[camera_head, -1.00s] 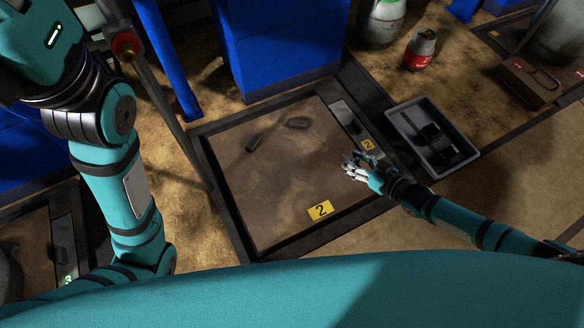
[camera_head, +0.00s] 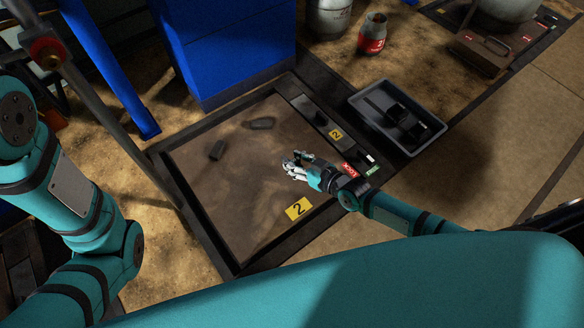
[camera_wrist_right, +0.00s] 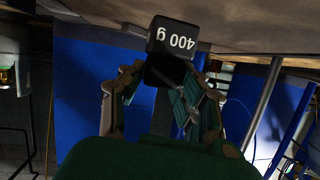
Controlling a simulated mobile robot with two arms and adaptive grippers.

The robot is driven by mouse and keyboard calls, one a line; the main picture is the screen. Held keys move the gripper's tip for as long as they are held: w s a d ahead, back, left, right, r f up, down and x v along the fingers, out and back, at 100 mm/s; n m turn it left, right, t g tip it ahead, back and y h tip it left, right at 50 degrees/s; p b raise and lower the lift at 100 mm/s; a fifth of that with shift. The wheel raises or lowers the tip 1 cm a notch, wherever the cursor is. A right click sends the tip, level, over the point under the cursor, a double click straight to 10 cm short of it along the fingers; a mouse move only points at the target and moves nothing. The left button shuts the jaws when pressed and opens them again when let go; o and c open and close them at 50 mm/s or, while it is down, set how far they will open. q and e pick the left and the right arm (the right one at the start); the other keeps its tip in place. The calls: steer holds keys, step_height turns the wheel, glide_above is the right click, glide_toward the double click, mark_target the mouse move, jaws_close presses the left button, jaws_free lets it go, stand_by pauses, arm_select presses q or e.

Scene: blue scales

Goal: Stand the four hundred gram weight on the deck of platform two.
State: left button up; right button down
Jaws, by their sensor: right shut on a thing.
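Platform two (camera_head: 225,195) is a square brown deck in a dark frame, with a yellow "2" label (camera_head: 298,208) at its near edge. My right gripper (camera_head: 291,162) is over the right half of the deck. In the right wrist view, its fingers (camera_wrist_right: 150,92) are shut on a dark block marked "400 g", the four hundred gram weight (camera_wrist_right: 174,38), whose lettering appears upside down. The brown surface shows beside the weight there; I cannot tell whether they touch. The weight is not distinguishable in the head view. My left arm shows at the left, its gripper out of frame.
A grey tray (camera_head: 360,98) with black items stands to the right. A blue cabinet (camera_head: 225,50) rises behind. The deck's near middle is clear.

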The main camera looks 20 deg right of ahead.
steer(key=shift+a, duration=0.35)
steer(key=shift+w+f, duration=0.1)
step_height(320, 180, down, 3)
steer(key=b, duration=0.3)
steer(key=shift+f+b, duration=0.25)
steer(key=shift+b, duration=0.1)
steer(key=shift+r, duration=0.2)
steer(key=shift+f, duration=0.2)
steer(key=c, duration=0.9)
jaws_free()
